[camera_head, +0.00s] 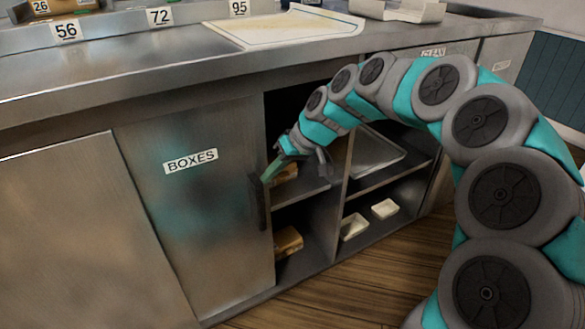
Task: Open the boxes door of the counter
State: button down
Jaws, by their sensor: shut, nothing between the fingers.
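The counter (150,88) is a long steel unit with a worktop and cupboards below. Its door labelled BOXES (205,220) is a flat steel panel at the centre left. A dark upright handle (258,203) is on its right edge. Right of that edge the cupboard is open, with shelves in view. My gripper (270,178) is shut and empty, its fingertips close by the handle's upper end. I cannot tell whether they touch it. My arm reaches in from the right and hides part of the open shelves.
Brown boxes (287,241) lie on the shelves behind the opening. White trays (384,209) sit on the lower right shelf. A cutting board (285,27) lies on the worktop. Bare wooden floor (345,290) lies in front of the counter.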

send_near(199, 200)
jog(key=s+a+f, duration=0.1)
jog(key=a, duration=0.1)
jog(key=s+a+f, duration=0.1)
jog(key=a+f, duration=0.1)
jog(key=a, duration=0.1)
jog(key=s+a+f, duration=0.2)
jog(key=shift+a+f, duration=0.15)
jog(key=shift+a, duration=0.2)
jog(key=shift+d, duration=0.1)
jog(key=shift+w+d+f, duration=0.1)
jog(key=shift+w+d, duration=0.15)
jog(key=shift+d, duration=0.05)
jog(key=shift+w+d+b, duration=0.65)
jog(key=shift+w+d, duration=0.2)
jog(key=shift+d, duration=0.3)
jog(key=w+v, duration=0.1)
jog(key=v, duration=0.9)
jog(key=s+d+f+m+h, duration=0.2)
jog(key=s+d+f, duration=0.2)
jog(key=s+d, duration=0.4)
jog(key=s+d+f+m+g+h, duration=0.1)
jog(key=s+d+f+m+h, duration=0.2)
jog(key=s+d, duration=0.6)
jog(key=s+d+f+m+g+h, duration=0.1)
jog(key=s+d+f, duration=0.6)
jog(key=d, duration=0.9)
jog(key=shift+s+d+f+m+h, duration=0.2)
jog(key=shift+s+d+m+h, duration=0.2)
jog(key=shift+s+m+h, duration=0.5)
